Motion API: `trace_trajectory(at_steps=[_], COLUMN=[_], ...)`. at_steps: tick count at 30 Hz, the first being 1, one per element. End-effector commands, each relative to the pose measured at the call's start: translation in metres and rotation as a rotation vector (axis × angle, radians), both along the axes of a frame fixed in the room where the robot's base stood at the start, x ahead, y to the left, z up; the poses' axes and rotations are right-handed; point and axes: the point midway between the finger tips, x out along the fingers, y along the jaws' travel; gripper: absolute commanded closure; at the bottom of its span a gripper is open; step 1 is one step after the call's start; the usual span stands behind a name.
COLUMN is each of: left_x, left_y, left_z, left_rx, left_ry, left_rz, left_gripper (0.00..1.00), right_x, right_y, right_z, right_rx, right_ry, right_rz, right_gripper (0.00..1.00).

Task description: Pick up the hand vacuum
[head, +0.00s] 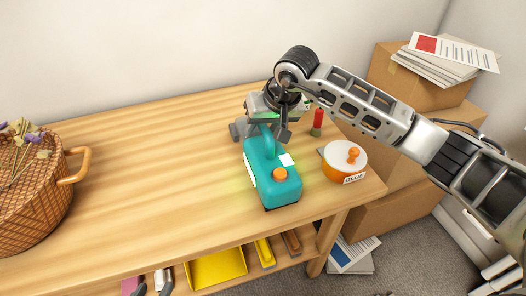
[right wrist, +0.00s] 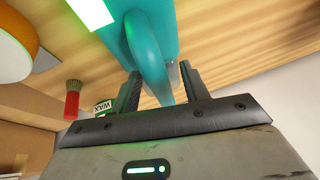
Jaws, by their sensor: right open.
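The teal hand vacuum (head: 268,185), with an orange button and a white label, lies on the wooden bench near its right end. My right gripper (head: 266,122) is at its far end, over the looped handle. In the right wrist view the open fingers (right wrist: 160,82) stand on either side of the teal handle (right wrist: 150,55), with the handle between them. I cannot tell whether either finger touches it. My gripper hides the vacuum's far end in the head view. My left gripper is not in view.
A white and orange glue pot (head: 345,160) stands close right of the vacuum. A red brush (head: 318,120) and a wax tin (right wrist: 103,108) stand near my gripper. A wicker basket (head: 30,200) is at left. Cardboard boxes (head: 405,85) stand beyond the right end. The bench's middle is clear.

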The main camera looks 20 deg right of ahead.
Motion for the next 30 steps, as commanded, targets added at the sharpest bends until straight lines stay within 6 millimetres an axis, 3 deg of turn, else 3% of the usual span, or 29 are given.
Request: trace_trajectory(at_steps=[4, 5, 9, 30], left_x=[-0.0005, -0.0005, -0.0011, -0.0042], left_y=[0.0, 0.0, 0.0001, 0.0001], left_z=[-0.0012, -0.0013, -0.0018, -0.0037], left_rx=[0.002, 0.002, 0.003, 0.003], left_ry=[0.003, 0.003, 0.004, 0.012], left_rz=[-0.001, -0.001, -0.002, -0.003], left_gripper=[0.6, 0.6, 0.6, 0.6], right_x=[0.0001, 0.0, 0.0, -0.0002], right_y=[0.0001, 0.0001, 0.0, 0.0001], right_z=[0.0001, 0.0002, 0.0003, 0.0009], right_rx=[0.001, 0.001, 0.001, 0.001], right_ry=[0.0, 0.0, 0.0, 0.0], right_rz=[0.0, 0.0, 0.0, 0.0], right_gripper=[0.55, 0.6, 0.99, 1.0])
